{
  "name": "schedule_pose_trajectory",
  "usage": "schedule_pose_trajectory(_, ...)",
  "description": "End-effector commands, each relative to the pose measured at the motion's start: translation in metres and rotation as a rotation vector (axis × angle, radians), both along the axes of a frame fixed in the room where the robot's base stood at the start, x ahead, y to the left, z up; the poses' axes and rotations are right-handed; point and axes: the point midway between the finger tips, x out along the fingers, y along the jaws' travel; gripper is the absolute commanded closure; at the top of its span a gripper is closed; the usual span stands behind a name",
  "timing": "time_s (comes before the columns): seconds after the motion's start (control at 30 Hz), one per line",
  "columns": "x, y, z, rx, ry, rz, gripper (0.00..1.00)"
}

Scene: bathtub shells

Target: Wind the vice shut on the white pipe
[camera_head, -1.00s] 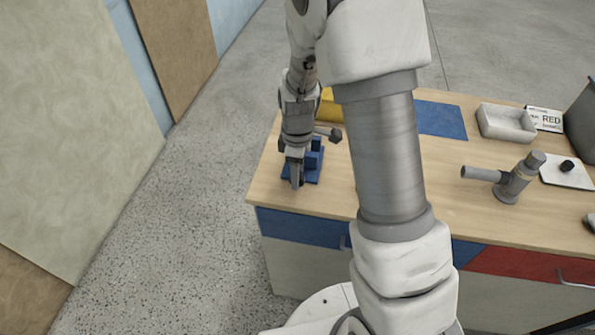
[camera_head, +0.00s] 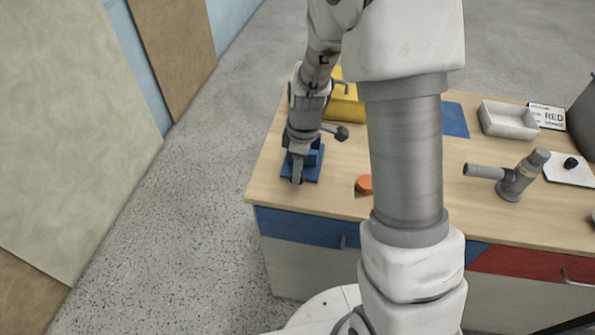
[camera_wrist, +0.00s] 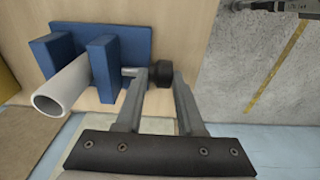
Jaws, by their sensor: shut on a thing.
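The blue vice (camera_head: 315,160) stands near the left end of the workbench. In the wrist view its two blue jaws (camera_wrist: 103,66) rise from a blue plate. The white pipe (camera_wrist: 66,86) lies between the jaws, its open end toward the camera; I cannot tell whether both jaws touch it. A screw rod runs from the right jaw to a black knob (camera_wrist: 159,74). My gripper (camera_wrist: 160,80) is shut on this knob, one finger on each side. In the head view my gripper (camera_head: 297,175) is over the vice's near side and hides part of it.
The workbench (camera_head: 430,205) carries a yellow bin (camera_head: 345,108) behind the vice and an orange thing (camera_head: 364,184) to its right. A blue mat (camera_head: 455,121), a white tray (camera_head: 508,121) and a grey pipe fitting (camera_head: 512,178) lie farther right. Open floor lies left.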

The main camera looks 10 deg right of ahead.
Motion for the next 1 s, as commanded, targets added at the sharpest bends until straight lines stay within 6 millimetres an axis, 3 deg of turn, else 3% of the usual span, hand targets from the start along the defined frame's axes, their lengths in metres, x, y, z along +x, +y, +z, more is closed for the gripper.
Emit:
schedule_pose_trajectory(0.2,-0.007,-0.002,-0.009,0.108,-0.030,-0.001,1.00)
schedule_pose_trajectory(1.0,-0.011,-0.011,-0.014,0.505,-0.198,0.005,1.00)
